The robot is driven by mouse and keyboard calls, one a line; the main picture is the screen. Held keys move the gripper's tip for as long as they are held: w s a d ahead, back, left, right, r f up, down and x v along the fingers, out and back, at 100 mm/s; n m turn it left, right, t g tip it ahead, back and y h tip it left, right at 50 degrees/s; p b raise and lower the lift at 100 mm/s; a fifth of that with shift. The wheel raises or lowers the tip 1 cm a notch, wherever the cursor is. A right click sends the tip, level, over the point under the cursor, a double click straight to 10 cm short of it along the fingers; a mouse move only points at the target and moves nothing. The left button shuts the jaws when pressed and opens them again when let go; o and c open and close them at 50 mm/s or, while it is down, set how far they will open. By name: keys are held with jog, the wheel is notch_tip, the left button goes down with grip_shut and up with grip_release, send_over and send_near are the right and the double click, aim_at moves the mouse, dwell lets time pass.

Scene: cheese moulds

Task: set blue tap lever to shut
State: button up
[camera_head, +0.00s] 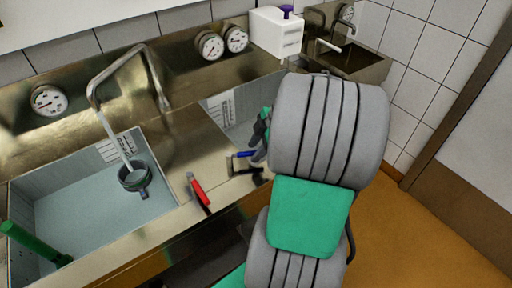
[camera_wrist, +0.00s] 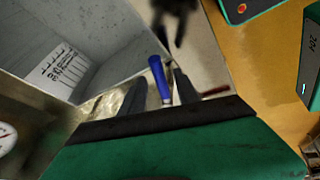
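The blue tap lever (camera_head: 244,154) sticks out at the front ledge of the steel counter, just left of my gripper (camera_head: 261,140). In the wrist view the blue lever (camera_wrist: 160,78) stands between the two dark fingers of my gripper (camera_wrist: 157,85). The fingers are apart, with a gap showing beside the lever, so they look open around it. Whether a finger touches the lever cannot be told. My arm hides part of the gripper and the counter behind it in the head view.
A red lever (camera_head: 199,190) lies left of the blue one on the same ledge. A water-filled basin (camera_head: 90,215) with a running spout (camera_head: 95,88) is at left. A second basin (camera_head: 235,108) lies behind my gripper. Round gauges (camera_head: 210,45) line the wall. Orange floor is open at right.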

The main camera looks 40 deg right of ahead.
grip_shut()
dwell(0.3)
dwell(1.1)
